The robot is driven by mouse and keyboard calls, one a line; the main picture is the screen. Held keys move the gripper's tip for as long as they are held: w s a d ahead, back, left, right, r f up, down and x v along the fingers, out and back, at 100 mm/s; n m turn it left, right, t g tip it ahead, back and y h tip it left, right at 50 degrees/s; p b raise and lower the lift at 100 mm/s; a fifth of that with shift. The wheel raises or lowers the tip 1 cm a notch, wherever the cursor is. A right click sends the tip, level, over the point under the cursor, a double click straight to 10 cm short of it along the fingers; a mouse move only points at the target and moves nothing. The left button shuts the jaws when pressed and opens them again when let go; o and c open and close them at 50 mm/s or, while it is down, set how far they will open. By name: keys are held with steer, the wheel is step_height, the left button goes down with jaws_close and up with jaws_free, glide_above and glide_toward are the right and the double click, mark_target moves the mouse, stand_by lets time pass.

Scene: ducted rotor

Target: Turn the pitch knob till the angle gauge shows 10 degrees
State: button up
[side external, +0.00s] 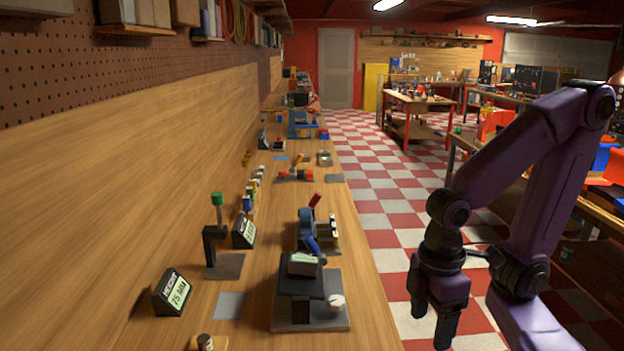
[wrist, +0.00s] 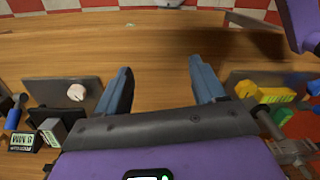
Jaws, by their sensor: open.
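A white knob (side external: 337,303) sits on the front right of a grey plate (side external: 338,322), beside a black stand (side external: 300,284) with a small tilted display (side external: 304,262) on top. I cannot tell whether these are the pitch knob and angle gauge; the display's reading is too small. The wrist view shows the knob (wrist: 76,92) and the display (wrist: 53,130) at left. My gripper (side external: 430,325) hangs right of the bench edge in the side view, apart from the knob. In the wrist view its fingers (wrist: 161,64) are open, with only bare wood between them.
A height readout (side external: 172,292) showing about 75 mm stands at left. A post with a green top (side external: 217,200) and a blue device (side external: 306,228) stand behind. In the wrist view, yellow parts (wrist: 270,94) lie close right of my gripper. Bare bench lies between.

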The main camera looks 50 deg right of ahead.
steer(key=w+a+r+m, duration=0.2)
steer(key=w+r+m, duration=0.25)
steer(key=w, duration=0.45)
steer(key=w+a+r+m, duration=0.1)
steer(key=w+r+m, duration=0.4)
steer(key=w, duration=0.4)
steer(key=w+d+r+m, duration=0.2)
steer(key=w+d+m, duration=0.2)
steer(key=w, duration=0.3)
steer(key=w+d+r+m+t, duration=0.1)
steer(key=w+d+r+m, duration=0.2)
steer(key=w+m, duration=0.3)
steer(key=shift+w+d+m+y, duration=0.35)
steer(key=shift+d+y, duration=0.05)
steer(key=shift+d, duration=0.35)
